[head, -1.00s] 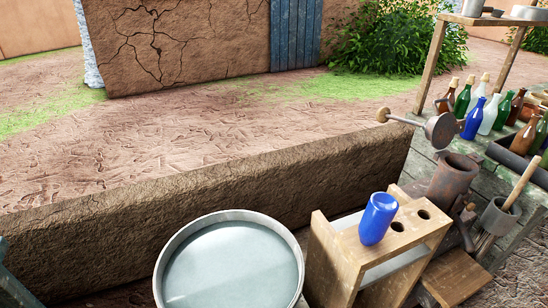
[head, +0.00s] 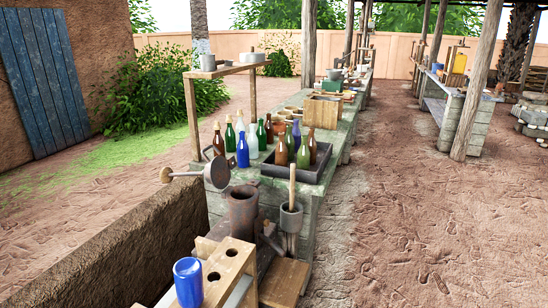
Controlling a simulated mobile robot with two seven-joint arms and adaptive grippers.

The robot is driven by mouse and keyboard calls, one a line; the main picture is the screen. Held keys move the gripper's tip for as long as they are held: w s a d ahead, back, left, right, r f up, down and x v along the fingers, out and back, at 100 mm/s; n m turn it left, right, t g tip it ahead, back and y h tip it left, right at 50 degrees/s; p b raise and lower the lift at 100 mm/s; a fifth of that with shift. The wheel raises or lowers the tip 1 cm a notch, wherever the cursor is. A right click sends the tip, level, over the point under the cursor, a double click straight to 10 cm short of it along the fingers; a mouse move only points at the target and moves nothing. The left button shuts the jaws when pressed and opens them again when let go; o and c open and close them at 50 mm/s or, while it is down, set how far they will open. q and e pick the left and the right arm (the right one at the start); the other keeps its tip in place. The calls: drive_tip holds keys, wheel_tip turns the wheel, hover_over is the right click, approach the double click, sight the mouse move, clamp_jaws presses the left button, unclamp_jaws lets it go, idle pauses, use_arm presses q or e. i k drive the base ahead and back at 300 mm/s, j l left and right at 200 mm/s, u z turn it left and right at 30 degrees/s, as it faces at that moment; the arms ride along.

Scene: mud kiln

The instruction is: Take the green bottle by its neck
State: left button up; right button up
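Several green bottles stand upright on the long weathered bench (head: 318,188). One dark green bottle (head: 230,138) is at the left of the bottle group, and another green bottle (head: 261,135) stands behind the clear bottles. A lighter green bottle (head: 303,155) stands at the front of the dark tray (head: 290,172), beside brown bottles. The frames do not show which green one the task means. All their necks point up and look free. Neither of my grippers is in view.
A blue bottle (head: 243,152) and clear bottles (head: 252,142) stand close to the green ones. A wooden shelf (head: 228,70) rises behind. Nearer are a rusty pot (head: 242,210), a tool holder (head: 291,217) and a wooden rack (head: 231,262) holding a blue vessel (head: 188,283). Open dirt ground lies right.

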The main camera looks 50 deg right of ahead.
sight(304, 153)
drive_tip(key=z, duration=1.8)
drive_tip(key=i+u, duration=0.1)
drive_tip(key=u, duration=0.4)
drive_tip(key=i+l+u, duration=0.1)
drive_tip(key=u, duration=0.35)
drive_tip(key=i+l+u, duration=0.15)
drive_tip(key=l, duration=0.2)
drive_tip(key=i+l+u, duration=0.1)
drive_tip(key=l, duration=0.25)
drive_tip(key=i+l+u, duration=0.15)
drive_tip(key=l, duration=0.25)
drive_tip(key=i+l+u, duration=0.15)
drive_tip(key=l, duration=0.25)
drive_tip(key=i+l+u, duration=0.15)
drive_tip(key=l, duration=0.25)
drive_tip(key=l+u, duration=0.1)
drive_tip(key=l, duration=0.3)
drive_tip(key=i, duration=0.05)
